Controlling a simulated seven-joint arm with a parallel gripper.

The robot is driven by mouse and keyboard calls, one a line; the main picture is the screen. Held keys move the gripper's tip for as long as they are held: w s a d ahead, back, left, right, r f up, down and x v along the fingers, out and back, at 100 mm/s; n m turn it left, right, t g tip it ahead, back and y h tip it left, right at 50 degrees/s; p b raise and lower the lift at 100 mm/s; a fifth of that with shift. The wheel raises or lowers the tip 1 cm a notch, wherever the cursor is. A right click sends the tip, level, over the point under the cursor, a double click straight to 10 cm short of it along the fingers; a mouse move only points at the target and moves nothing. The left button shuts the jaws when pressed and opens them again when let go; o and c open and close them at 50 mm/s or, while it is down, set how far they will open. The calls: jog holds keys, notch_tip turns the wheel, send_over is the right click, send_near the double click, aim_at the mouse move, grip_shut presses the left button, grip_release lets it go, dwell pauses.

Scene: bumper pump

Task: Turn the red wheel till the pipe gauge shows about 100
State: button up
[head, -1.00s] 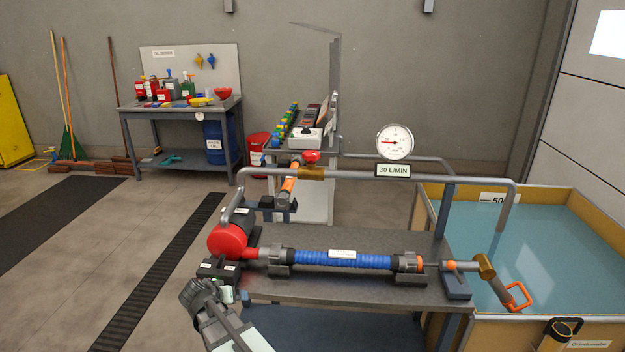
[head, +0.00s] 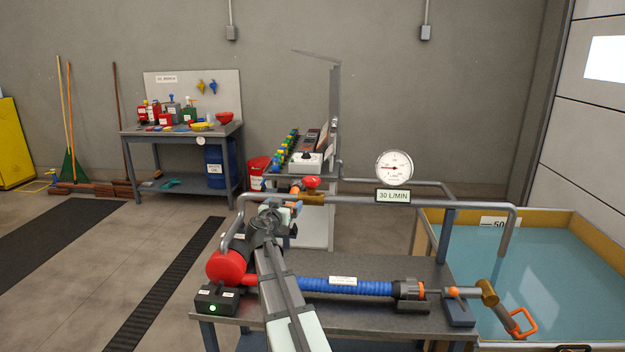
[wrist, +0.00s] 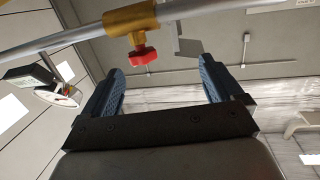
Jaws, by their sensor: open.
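The red wheel (head: 311,182) sits on a brass valve (head: 312,198) in the upper pipe. In the wrist view the red wheel (wrist: 146,58) hangs off the brass valve (wrist: 130,20), ahead of my gripper (wrist: 161,64) and nearer its left finger. The fingers are wide apart with nothing between them. In the head view my gripper (head: 285,210) is left of the valve, partly hidden by my arm. The round pipe gauge (head: 394,168) stands on the pipe to the right; its needle points left, with small, unclear numbers. A plate (head: 393,196) below it reads 30 L/MIN.
The pump bench carries a red pump (head: 226,266), a blue hose (head: 345,288) and a control box with a green light (head: 216,302). The upper pipe (head: 350,202) runs across near my gripper.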

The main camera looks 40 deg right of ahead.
jog(key=h, duration=0.1)
send_near(313, 176)
jog(key=x, duration=1)
jog(key=shift+w+f, duration=0.1)
jog(key=shift+f, duration=0.2)
jog(key=shift+t, duration=0.3)
jog(key=c, duration=1)
